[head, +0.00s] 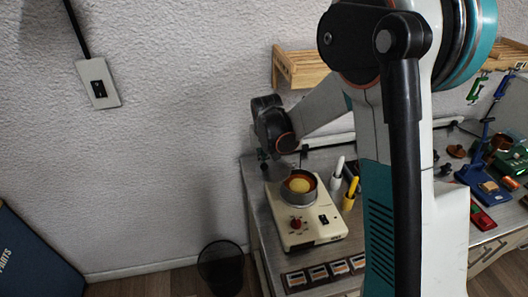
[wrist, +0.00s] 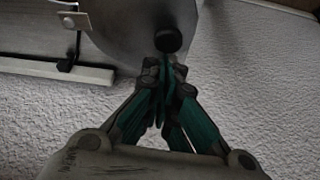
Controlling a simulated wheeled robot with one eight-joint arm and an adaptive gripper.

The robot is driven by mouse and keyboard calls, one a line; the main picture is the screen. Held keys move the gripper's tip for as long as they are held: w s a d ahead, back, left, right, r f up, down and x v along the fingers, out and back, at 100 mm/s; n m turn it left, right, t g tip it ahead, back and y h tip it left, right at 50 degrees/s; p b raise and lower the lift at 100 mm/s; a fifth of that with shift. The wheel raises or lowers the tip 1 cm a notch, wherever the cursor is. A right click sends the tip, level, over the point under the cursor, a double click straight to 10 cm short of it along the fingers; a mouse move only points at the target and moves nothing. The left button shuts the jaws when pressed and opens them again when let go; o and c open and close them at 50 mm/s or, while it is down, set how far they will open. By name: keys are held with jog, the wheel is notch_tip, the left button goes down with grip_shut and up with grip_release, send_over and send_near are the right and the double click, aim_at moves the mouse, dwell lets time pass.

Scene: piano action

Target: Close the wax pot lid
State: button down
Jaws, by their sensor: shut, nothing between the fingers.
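The wax pot (head: 299,204) is a metal pot on a cream heater base with a red knob, and orange wax shows in its open top. Its lid (head: 276,171) stands tilted up at the pot's back left side. In the wrist view the lid is a grey disc (wrist: 128,24) with a round black knob (wrist: 168,39). My gripper (head: 263,156) is at the lid, and its fingers (wrist: 164,68) are shut and empty just below the knob in the wrist view. I cannot tell whether the fingertips touch the lid or knob.
White and yellow pens (head: 345,178) stand right of the pot. Labelled tiles (head: 318,272) lie along the bench front. A wooden shelf (head: 300,68) hangs on the wall behind. Blue and red tools (head: 483,178) crowd the right. A dark bin (head: 221,266) stands on the floor.

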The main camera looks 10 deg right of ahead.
aim_at(264, 165)
jog(key=s+n+y+b, duration=0.1)
jog(key=s+n, duration=0.2)
jog(key=shift+s+n, duration=0.3)
jog(key=shift+n, duration=0.1)
jog(key=s+d+n+g+y, duration=0.1)
jog(key=s+d+n, duration=0.1)
jog(key=n, duration=0.2)
jog(key=s+d+n+g+y+b, duration=0.1)
jog(key=s+d+n, duration=0.1)
jog(key=s+n, duration=0.1)
jog(key=s+d+n+y+b, duration=0.1)
jog(key=s+d+n, duration=0.1)
jog(key=s+n, duration=0.1)
jog(key=shift+s+d+n+g, duration=0.2)
jog(key=shift+n+g, duration=0.2)
jog(key=shift+n, duration=0.5)
jog(key=shift+s+d, duration=0.3)
jog(key=shift+d, duration=0.3)
